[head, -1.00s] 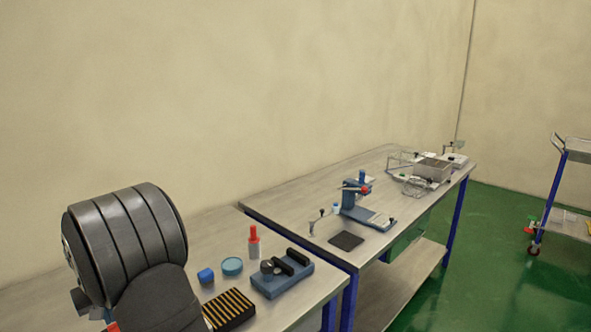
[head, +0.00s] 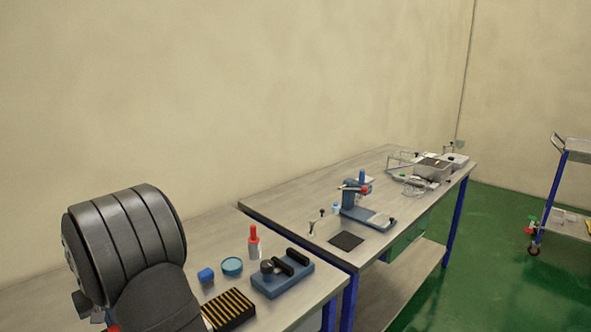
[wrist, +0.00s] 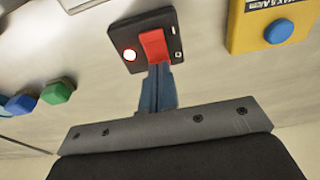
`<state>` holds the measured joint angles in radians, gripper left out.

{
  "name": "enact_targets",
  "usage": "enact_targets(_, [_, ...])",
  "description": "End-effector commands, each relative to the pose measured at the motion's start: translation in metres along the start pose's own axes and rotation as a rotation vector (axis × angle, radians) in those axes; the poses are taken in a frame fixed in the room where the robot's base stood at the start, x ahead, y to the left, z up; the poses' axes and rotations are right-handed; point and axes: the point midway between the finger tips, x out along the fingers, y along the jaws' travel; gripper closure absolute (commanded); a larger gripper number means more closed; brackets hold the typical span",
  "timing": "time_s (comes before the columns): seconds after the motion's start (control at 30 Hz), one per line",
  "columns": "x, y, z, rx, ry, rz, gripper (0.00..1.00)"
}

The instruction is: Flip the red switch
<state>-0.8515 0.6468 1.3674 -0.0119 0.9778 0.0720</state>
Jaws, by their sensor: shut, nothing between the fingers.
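The red switch (wrist: 154,46) is a red rocker on a small black box (wrist: 122,36) at the top middle of the wrist view. A round light (wrist: 130,55) with a white centre and red rim shows on the box, left of the rocker. My gripper (wrist: 157,68) is shut and empty. Its blue-grey fingers point at the box, and their tips are at the rocker's near end. I cannot tell whether they touch it. The fingers cover part of the box's near edge. The head view does not clearly show the switch or my gripper.
A yellow box with a blue button (wrist: 279,31) is right of the switch. Green (wrist: 57,92) and blue knobs are at the left. In the head view, a red-capped bottle (head: 254,243), a blue fixture (head: 282,275) and a striped black block (head: 229,307) stand on the near bench.

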Motion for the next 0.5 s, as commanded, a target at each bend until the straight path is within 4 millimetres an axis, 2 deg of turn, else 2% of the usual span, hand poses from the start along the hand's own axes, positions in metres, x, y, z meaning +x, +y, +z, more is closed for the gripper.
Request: enact_targets(0.5, [0.0081, 0.0000, 0.0013, 0.000, -0.001, 0.000, 1.00])
